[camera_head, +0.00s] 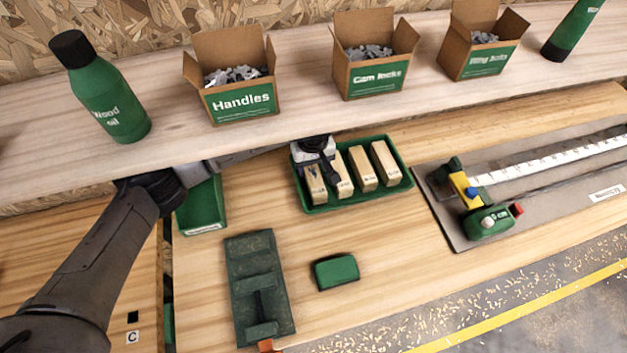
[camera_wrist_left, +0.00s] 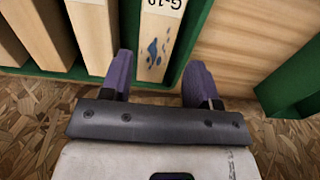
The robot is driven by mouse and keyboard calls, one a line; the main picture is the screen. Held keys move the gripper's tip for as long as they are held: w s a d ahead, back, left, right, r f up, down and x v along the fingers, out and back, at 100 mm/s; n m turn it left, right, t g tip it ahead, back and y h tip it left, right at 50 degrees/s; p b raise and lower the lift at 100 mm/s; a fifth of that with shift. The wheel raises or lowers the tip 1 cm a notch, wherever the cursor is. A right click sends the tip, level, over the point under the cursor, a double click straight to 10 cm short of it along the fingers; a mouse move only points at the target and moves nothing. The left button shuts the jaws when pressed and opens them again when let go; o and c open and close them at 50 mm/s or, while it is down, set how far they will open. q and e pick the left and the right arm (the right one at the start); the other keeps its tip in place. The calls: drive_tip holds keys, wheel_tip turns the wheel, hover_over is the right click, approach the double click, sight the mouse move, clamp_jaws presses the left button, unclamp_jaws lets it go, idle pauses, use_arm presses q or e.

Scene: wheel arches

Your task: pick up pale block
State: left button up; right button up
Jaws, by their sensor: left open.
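Several pale wooden blocks stand in a row in a green tray (camera_head: 361,198). The leftmost pale block (camera_head: 316,190) is partly hidden by my left gripper (camera_head: 318,168). In the left wrist view, a pale block (camera_wrist_left: 158,42) with a printed label and blue marks shows between the two purple fingers of my left gripper (camera_wrist_left: 160,84). The fingers are apart, one on each side of the block's near end. I cannot tell whether they touch it. Other pale blocks (camera_wrist_left: 95,35) stand to its left in that view. My right gripper is not in view.
A green bin (camera_head: 203,207) stands left of the tray. A dark green fixture (camera_head: 258,290) and a green block-like item (camera_head: 335,271) lie in front. A measuring jig (camera_head: 485,215) is at right. A shelf with a Handles box (camera_head: 241,102) overhangs behind.

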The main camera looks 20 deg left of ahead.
sight(314, 176)
use_arm(q)
drive_tip(key=shift+w+d+f, duration=0.1)
drive_tip(key=shift+f, duration=1.4)
drive_tip(key=shift+w+f, duration=0.1)
drive_tip(key=shift+f, duration=1.35)
drive_tip(key=shift+c, duration=0.2)
drive_tip(key=c, duration=0.6)
drive_tip(key=shift+r, duration=0.1)
drive_tip(key=shift+c, duration=0.2)
